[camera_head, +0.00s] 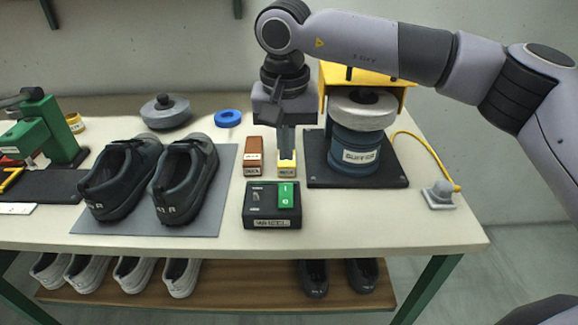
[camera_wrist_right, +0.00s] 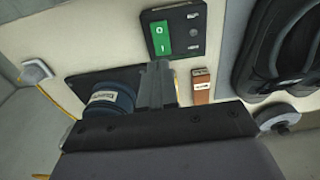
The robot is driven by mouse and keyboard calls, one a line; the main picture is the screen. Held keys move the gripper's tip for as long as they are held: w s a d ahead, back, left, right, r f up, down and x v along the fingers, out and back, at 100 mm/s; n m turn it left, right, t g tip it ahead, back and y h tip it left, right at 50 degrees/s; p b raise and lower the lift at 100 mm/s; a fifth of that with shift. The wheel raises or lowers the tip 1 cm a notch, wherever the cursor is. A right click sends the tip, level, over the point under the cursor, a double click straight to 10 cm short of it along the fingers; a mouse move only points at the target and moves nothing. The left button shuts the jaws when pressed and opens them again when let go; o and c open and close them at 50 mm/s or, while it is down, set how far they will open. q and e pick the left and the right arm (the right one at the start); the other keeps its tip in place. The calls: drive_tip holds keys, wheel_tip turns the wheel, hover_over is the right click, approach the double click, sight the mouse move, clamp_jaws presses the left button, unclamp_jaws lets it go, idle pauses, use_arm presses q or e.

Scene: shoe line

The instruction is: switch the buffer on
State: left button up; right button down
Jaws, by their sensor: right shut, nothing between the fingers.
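The buffer (camera_head: 356,152) is a blue drum with a pale wheel on top, on a black base under a yellow hood. In front of it to the left is a black switch box (camera_head: 272,221) with a green rocker switch (camera_head: 288,194). The box shows in the right wrist view (camera_wrist_right: 185,52), where the rocker (camera_wrist_right: 162,38) is marked 0 and 1. I cannot tell which side is pressed. My right gripper (camera_head: 286,150) is shut and empty, pointing down behind the rocker, over a yellow-topped block (camera_head: 287,168). Its fingers (camera_wrist_right: 157,66) hide part of the block.
A brown block (camera_head: 252,171) stands left of the yellow one. Two dark shoes (camera_head: 184,180) stand on a grey mat (camera_head: 128,226). A yellow cable (camera_head: 428,149) runs to a grey box (camera_head: 439,194). A green press (camera_head: 52,133) is at left. The front right tabletop is clear.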

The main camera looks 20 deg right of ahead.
sight(285, 188)
drive_tip(key=shift+s+r, duration=0.15)
drive_tip(key=shift+r, duration=1.85)
drive_tip(key=t+b, duration=0.1)
drive_tip(key=b, duration=1)
drive_tip(key=shift+a+r, duration=0.1)
drive_tip(key=shift+a, duration=0.05)
drive_tip(key=f, duration=0.4)
drive_tip(key=w+f+b, duration=0.1)
drive_tip(key=f, duration=0.4)
drive_tip(key=w+f+b, duration=0.1)
drive_tip(key=f, duration=0.4)
drive_tip(key=shift+w+d, duration=0.15)
drive_tip(key=shift+d, duration=0.15)
